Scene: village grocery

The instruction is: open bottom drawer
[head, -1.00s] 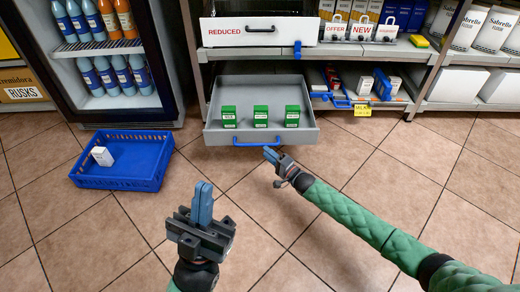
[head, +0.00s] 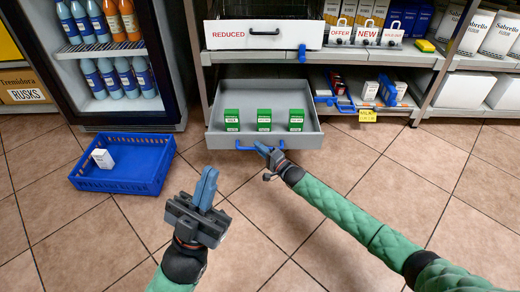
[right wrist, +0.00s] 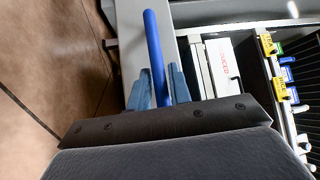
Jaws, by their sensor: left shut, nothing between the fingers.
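The bottom drawer (head: 308,140) stands pulled out from under the shelf, its grey inside showing. Three green boxes, a left one (head: 231,121), a middle one (head: 264,121) and a right one (head: 296,121), stand in it. The drawer's blue handle (head: 243,149) runs along its front; it also shows in the right wrist view (right wrist: 153,45). My right gripper (head: 263,149) is at this handle. In the right wrist view its fingers (right wrist: 159,88) are apart, with the bar between them; firm contact is not clear. My left gripper (head: 206,188) is shut and empty above the floor.
A blue crate (head: 110,186) with a white box (head: 103,158) in it sits on the floor at left, beside a drinks fridge (head: 110,118). An upper drawer marked REDUCED (head: 229,34) is above. Tiled floor in front of the drawer is clear.

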